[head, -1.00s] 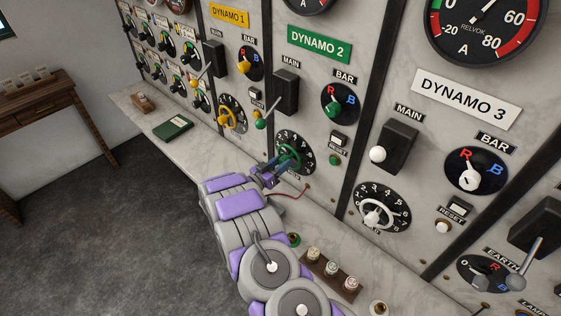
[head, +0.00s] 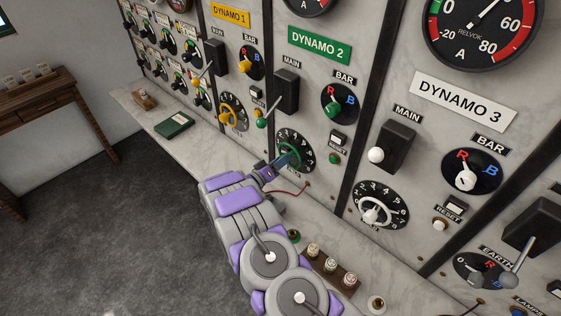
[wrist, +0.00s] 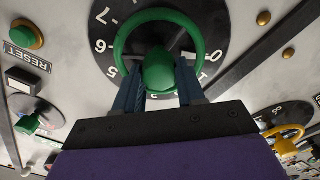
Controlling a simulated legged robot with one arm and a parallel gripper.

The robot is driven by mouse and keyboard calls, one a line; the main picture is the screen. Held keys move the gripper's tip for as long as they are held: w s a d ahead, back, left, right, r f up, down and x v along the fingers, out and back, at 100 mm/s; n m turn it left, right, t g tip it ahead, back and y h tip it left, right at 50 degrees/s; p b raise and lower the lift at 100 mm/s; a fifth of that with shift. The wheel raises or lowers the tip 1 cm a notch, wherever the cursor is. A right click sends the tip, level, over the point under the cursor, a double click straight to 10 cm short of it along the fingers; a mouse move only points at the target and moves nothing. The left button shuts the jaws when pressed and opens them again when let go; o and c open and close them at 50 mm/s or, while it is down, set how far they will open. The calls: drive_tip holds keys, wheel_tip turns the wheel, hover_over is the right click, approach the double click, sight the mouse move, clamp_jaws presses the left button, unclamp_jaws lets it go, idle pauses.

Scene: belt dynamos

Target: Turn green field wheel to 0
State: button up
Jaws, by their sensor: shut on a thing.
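The green field wheel (head: 294,146) is a green ring on a black numbered dial, low on the DYNAMO 2 panel. In the wrist view the green ring (wrist: 119,49) fills the upper middle, with the dial upside down. My gripper (wrist: 160,82) is shut on the wheel's green knob (wrist: 159,70), one blue finger on each side. A white mark inside the ring points right, toward the 0 and 1 side; its exact number is hard to tell. In the head view my gripper (head: 279,166) reaches the wheel from the lower left and hides part of the dial.
A yellow field wheel (head: 232,116) is to the left and a white one (head: 372,213) to the right. The green bar knob (head: 333,106) and reset button (head: 334,159) are nearby. Below, the ledge holds a green book (head: 174,125) and a wooden block with small pegs (head: 330,270).

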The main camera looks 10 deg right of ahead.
drive_tip(key=shift+a+f, duration=0.1)
drive_tip(key=o, duration=1)
drive_tip(key=shift+w+a, duration=0.1)
drive_tip(key=shift+w, duration=0.05)
drive_tip(key=shift+o, duration=0.2)
drive_tip(key=b+v, duration=0.1)
drive_tip(key=v, duration=1.6)
drive_tip(key=shift+a, duration=0.15)
